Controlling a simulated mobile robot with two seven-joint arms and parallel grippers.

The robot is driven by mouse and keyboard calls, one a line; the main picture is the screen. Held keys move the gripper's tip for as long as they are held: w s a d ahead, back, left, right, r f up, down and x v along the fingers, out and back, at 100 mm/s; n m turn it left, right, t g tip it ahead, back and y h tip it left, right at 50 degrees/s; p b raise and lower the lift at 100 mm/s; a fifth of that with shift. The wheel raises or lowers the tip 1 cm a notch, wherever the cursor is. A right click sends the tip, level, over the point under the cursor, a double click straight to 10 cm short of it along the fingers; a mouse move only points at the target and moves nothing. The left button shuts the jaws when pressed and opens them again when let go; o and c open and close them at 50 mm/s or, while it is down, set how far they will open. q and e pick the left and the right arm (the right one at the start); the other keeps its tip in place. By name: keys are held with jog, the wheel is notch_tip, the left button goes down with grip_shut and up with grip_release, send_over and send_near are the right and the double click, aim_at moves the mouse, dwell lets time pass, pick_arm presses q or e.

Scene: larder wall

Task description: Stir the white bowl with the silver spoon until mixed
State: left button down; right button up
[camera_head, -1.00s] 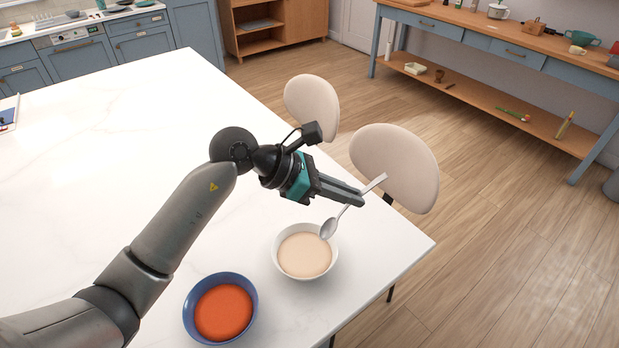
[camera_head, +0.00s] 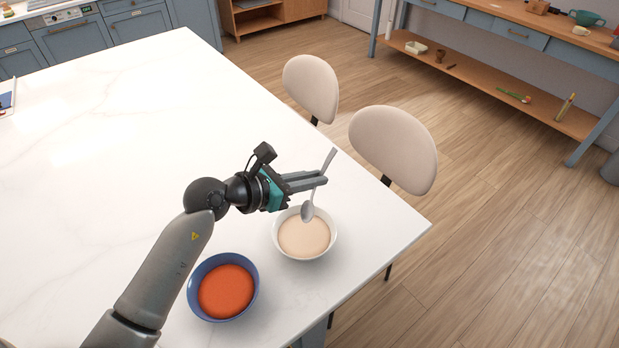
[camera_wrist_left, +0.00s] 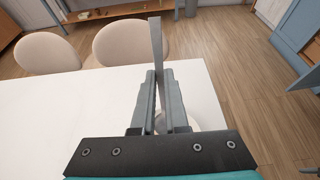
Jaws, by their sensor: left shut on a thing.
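The white bowl (camera_head: 304,240) stands on the white table and holds a beige, smooth-looking content. The silver spoon (camera_head: 307,212) is tilted, its bowl end down over the far part of the white bowl. I cannot tell whether the spoon's tip touches the content. My left gripper (camera_head: 318,179) is shut on the spoon's handle, above the bowl's far rim. In the left wrist view the handle (camera_wrist_left: 156,45) sticks up between the two fingers, and they hide most of the white bowl (camera_wrist_left: 190,121). My right gripper is in neither view.
A blue bowl (camera_head: 193,285) with orange-red content stands near the white bowl, at its lower left. The white table (camera_head: 130,130) is mostly clear beyond. Two beige chairs (camera_head: 393,150) (camera_head: 311,88) stand along the table's right edge.

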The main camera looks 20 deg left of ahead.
aim_at(308, 210)
pick_arm(q)
jog(key=shift+s+a+f+b, duration=0.15)
jog(key=shift+s+f+b, duration=0.05)
jog(key=shift+f+b, duration=1.85)
jog(key=shift+s+a+f+b, duration=0.15)
jog(key=shift+f+b, duration=1.35)
jog(key=shift+f, duration=1)
jog(key=shift+s, duration=0.1)
